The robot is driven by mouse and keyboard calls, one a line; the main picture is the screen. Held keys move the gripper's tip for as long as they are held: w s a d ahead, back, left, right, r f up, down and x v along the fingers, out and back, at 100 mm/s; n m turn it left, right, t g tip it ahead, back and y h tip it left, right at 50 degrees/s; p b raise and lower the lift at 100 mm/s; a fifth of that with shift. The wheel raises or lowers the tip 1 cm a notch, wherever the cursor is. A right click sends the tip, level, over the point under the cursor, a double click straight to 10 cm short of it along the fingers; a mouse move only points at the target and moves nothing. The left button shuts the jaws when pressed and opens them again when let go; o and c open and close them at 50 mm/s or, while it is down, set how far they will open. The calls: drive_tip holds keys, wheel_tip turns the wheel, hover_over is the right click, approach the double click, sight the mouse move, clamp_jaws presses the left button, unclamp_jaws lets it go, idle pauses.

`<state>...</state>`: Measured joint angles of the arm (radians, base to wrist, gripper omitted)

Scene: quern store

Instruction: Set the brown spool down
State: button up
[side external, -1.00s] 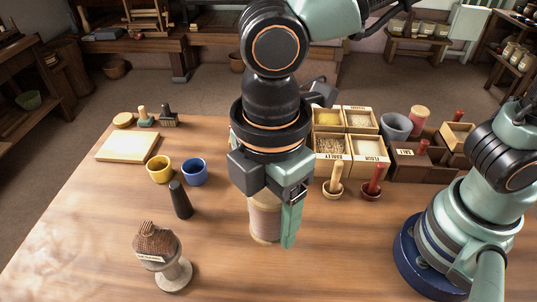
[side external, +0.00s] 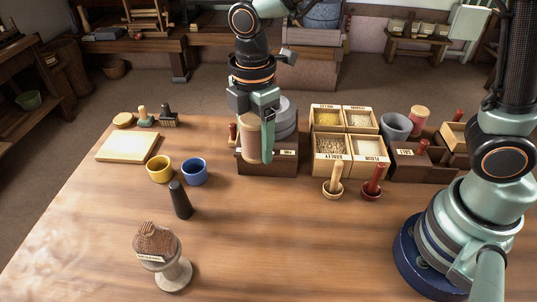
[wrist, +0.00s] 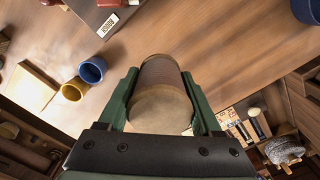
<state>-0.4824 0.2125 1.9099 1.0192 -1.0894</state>
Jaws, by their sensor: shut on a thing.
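The brown spool (side external: 249,141) has a brown wound body and pale tan ends. In the side external view it hangs roughly upright, overlapping the dark brown labelled box (side external: 284,163) behind or below it. Whether it touches the box cannot be told. My gripper (side external: 256,147) is shut on the spool. In the wrist view my gripper (wrist: 162,104) has a green finger on each side of the spool (wrist: 160,88). The near finger hides part of the spool in the side external view.
A grey round stone stack (side external: 287,118) stands by the dark box. Wooden grain bins (side external: 331,160) stand to the right. A yellow cup (side external: 159,172), blue cup (side external: 195,174) and dark peg (side external: 180,202) stand left. The front middle of the table is clear.

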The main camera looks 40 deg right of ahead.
sight(258, 204)
wheel_tip(258, 204, down, 15)
drive_tip(key=shift+f, duration=0.2)
idle(0.3)
drive_tip(key=shift+f, duration=0.1)
drive_tip(key=o, duration=1.4)
